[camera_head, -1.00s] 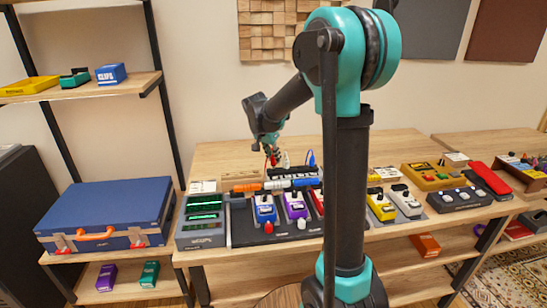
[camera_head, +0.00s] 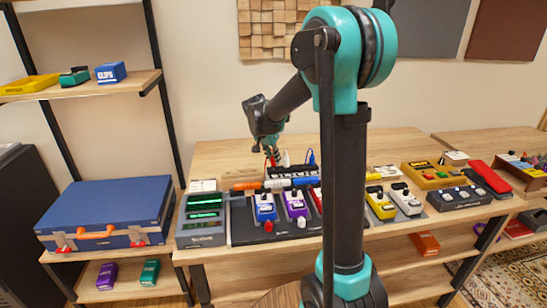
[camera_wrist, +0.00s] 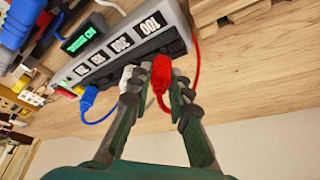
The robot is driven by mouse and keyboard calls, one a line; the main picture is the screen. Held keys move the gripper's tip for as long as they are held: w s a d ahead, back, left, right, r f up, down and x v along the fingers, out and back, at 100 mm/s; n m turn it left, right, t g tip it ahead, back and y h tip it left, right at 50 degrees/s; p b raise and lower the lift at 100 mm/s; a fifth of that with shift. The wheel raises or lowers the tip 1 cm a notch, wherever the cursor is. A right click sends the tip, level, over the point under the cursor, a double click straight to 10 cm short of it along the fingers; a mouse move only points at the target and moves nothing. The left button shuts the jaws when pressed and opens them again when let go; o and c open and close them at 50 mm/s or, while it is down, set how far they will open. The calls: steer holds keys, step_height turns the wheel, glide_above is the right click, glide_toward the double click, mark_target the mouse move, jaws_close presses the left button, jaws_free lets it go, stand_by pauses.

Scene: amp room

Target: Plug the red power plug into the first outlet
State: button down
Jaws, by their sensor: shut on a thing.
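The grey power strip (camera_wrist: 120,45) has a green-lit display and a row of numbered labels. In the head view it lies toward the back of the table (camera_head: 293,172). My gripper (camera_wrist: 157,85) is shut on the red power plug (camera_wrist: 161,72), which sits between its fingers at the strip's end labelled 100. The red plug also shows below my gripper in the head view (camera_head: 273,162). Its red cable runs up past the strip's end. The fingers hide part of the outlet row, and I cannot tell whether the plug's prongs are in an outlet.
A white plug (camera_wrist: 130,78) stands close beside the red one, partly behind a finger. A blue plug (camera_wrist: 88,97) is farther along the strip. Effect pedals (camera_head: 264,208) and a grey unit with green displays (camera_head: 203,215) stand in front. Bare wood (camera_head: 225,155) lies behind.

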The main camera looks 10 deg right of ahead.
steer(key=shift+f, duration=0.4)
stand_by(1.0)
steer(key=c, duration=1.3)
jaws_free()
steer(key=shift+c, duration=0.2)
steer(key=shift+o, duration=0.4)
steer(key=o, duration=0.3)
steer(key=shift+r, duration=3.5)
